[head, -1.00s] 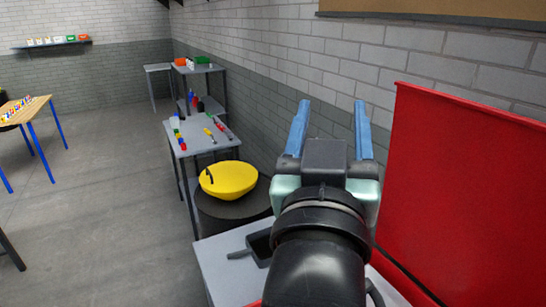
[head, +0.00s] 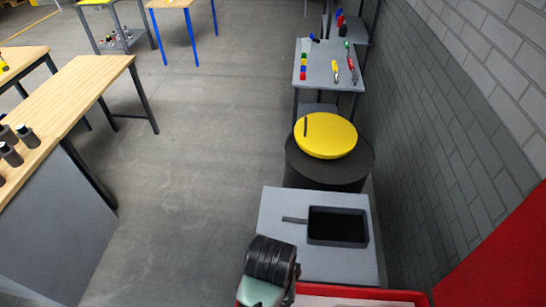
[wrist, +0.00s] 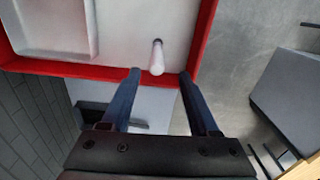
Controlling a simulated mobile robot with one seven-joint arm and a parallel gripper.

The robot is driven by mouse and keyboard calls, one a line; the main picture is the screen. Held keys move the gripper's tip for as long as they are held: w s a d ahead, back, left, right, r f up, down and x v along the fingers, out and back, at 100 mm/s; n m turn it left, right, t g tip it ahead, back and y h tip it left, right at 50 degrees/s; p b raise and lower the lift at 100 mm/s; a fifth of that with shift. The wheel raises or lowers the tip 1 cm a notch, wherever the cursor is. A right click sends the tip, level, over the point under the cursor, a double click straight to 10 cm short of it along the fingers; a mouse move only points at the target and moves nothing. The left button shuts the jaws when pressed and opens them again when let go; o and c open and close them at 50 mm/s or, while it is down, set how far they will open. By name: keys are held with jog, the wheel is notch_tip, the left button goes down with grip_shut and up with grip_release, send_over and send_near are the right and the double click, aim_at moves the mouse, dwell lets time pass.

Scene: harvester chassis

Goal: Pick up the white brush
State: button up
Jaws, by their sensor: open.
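A white rod-like piece (wrist: 157,58), which looks like the handle of the white brush, stands out in the wrist view inside a red-rimmed box with a white floor. Its near end lies close to the red rim (wrist: 70,70). No bristles can be made out. My gripper (wrist: 160,73) is open and empty. Its two blue fingers point toward the rod, which shows between the fingertips; whether they are at its depth I cannot tell. In the head view only my dark wrist shows at the bottom, with the fingers out of frame. The brush is not visible there.
A grey table (head: 285,210) with a black pan (head: 338,227) lies just beyond the red box. A brick wall and red panel (head: 500,265) bound the right side. Open floor is to the left.

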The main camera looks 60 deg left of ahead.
jog(key=f+p, duration=0.1)
jog(key=f, duration=0.3)
jog(key=f+p, duration=0.1)
jog(key=f, duration=0.3)
jog(key=shift+w+d+f, duration=0.1)
jog(key=shift+w+d, duration=0.05)
jog(key=shift+w, duration=0.05)
jog(key=shift+c, duration=0.2)
grip_shut()
